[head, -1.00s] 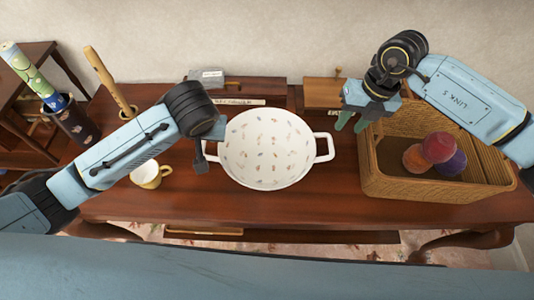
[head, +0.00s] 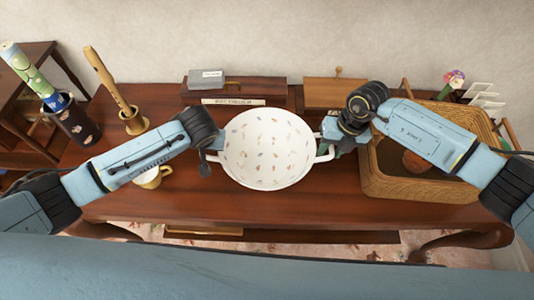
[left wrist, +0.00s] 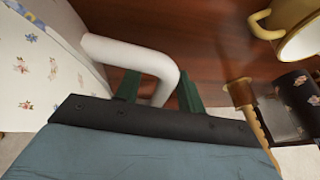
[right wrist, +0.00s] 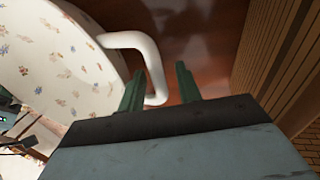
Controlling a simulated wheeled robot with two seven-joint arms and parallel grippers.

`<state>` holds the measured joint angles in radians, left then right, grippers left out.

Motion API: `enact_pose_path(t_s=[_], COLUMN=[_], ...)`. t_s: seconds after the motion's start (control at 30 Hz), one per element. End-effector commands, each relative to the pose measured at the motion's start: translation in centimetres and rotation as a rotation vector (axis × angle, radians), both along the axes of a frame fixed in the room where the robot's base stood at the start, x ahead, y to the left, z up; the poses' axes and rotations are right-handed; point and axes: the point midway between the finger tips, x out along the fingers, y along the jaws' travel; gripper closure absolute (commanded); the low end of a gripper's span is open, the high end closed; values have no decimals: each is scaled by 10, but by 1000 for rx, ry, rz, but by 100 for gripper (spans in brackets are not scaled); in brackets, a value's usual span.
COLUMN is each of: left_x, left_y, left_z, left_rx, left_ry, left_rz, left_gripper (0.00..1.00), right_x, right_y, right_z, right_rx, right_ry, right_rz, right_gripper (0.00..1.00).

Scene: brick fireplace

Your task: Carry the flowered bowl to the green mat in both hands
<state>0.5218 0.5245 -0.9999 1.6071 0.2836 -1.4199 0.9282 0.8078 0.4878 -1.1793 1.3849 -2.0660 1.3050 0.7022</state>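The flowered bowl (head: 265,150), white with small printed flowers and two loop handles, stands on the wooden table in the head view. My left gripper (left wrist: 158,90) is at its left handle (left wrist: 130,53); its green fingers are apart, with part of the handle between them. My right gripper (right wrist: 159,88) is at the right handle (right wrist: 150,58), its fingers apart, with the end of the handle between them. I cannot tell whether any finger touches a handle. The bowl also shows in both wrist views. I see no green mat in these frames.
A wicker basket (head: 420,190) stands close to the right, partly under my right arm. A yellow cup (head: 150,180) is beneath my left arm. The table's front strip is clear.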

Motion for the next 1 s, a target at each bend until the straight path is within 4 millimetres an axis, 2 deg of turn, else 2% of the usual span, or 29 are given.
enact_pose_path(t_s=[0.1,0.33,0.4,1.0], left_x=[0,0,0,0], left_y=[0,0,0,0], left_z=[0,0,0,0], left_rx=[0,0,0,-1], left_ry=[0,0,0,0], left_rz=[0,0,0,0], left_gripper=[64,94,100,100], right_x=[0,0,0,1], right_y=[0,0,0,0], right_z=[0,0,1,1], right_rx=[0,0,0,1], right_ry=[0,0,0,-1], right_rz=[0,0,0,0], right_gripper=[68,99,100,100])
